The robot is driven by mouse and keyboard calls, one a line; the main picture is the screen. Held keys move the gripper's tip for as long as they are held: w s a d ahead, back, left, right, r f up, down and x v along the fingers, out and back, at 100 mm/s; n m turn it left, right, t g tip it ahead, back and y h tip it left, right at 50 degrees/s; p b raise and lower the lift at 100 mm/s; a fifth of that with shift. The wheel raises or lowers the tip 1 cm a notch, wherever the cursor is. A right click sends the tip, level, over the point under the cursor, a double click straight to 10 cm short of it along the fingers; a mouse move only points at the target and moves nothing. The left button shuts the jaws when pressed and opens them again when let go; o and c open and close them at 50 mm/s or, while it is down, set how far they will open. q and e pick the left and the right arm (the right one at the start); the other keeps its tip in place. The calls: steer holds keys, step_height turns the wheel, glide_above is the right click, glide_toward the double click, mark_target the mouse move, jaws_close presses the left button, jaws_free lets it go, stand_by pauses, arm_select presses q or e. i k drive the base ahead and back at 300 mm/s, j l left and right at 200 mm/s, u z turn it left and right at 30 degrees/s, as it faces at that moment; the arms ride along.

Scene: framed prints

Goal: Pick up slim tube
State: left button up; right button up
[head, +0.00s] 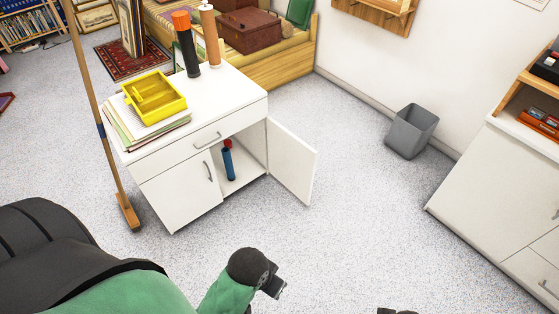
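Three tubes are in the head view. A black tube with an orange cap (187,48) and a slimmer tan tube with a white cap (210,36) stand upright on top of the white cabinet (228,88). A blue tube with a red top (227,163) stands inside the cabinet, behind its open right door (291,163). My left gripper (275,289) is low in the picture, in front of the cabinet and apart from all tubes; its finger opening is unclear. A dark piece, apparently my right gripper (397,311), barely shows at the bottom edge.
A yellow tray (155,96) lies on stacked papers on the cabinet's left side. A broom (102,130) leans at its left. A grey bin (412,131) stands by the wall, and a white unit (490,195) is at the right. The floor between is clear.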

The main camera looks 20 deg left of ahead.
mark_target(229, 165)
steer(key=i+l+u, duration=0.15)
steer(key=u, duration=0.3)
steer(key=i+l+u, duration=0.1)
steer(key=u, duration=0.4)
steer(key=l+u, duration=0.25)
steer(key=u, duration=0.2)
steer(key=l+u, duration=0.25)
steer(key=u, duration=0.2)
steer(key=i, duration=0.05)
